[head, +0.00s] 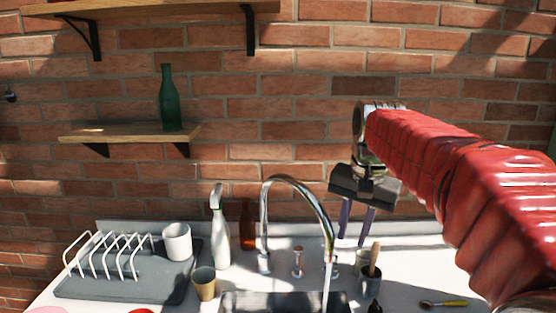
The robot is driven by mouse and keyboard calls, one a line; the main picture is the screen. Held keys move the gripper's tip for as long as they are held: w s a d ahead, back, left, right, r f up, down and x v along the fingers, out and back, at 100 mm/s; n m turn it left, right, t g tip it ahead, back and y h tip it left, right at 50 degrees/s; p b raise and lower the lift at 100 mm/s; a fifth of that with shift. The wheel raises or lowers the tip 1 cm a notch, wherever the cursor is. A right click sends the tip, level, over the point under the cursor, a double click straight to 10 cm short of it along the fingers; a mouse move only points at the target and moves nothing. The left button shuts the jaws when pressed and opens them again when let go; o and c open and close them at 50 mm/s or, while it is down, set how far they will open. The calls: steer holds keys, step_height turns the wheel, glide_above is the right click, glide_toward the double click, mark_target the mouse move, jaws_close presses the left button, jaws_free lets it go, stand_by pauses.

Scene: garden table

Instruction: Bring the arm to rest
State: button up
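My arm, in a red sleeve, reaches in from the right side of the head view. My gripper (353,236) hangs from its end, pointing down over the back of the counter, right of the tap. Its two dark bluish fingers are apart, with a gap between them and nothing seen held. The fingertips appear close to the counter's back edge in the picture; their height above it is hard to tell.
A chrome tap (295,181) arches over a sink (270,302). A cup with a wooden-handled tool (374,262) stands below the gripper. A dish rack (105,258), white mug (177,242), tan cup (204,284) and white bottle (220,240) stand left. A green bottle (170,100) is on a shelf (110,132).

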steer(key=s+f+n+t, duration=0.1)
steer(key=s+f+n, duration=0.2)
steer(key=s, duration=0.8)
steer(key=s+f+n+t, duration=0.2)
steer(key=s+f, duration=0.6)
steer(key=s, duration=0.3)
steer(key=shift+s+a+f+n, duration=0.15)
steer(key=shift+s+n, duration=0.1)
steer(key=shift+n, duration=0.15)
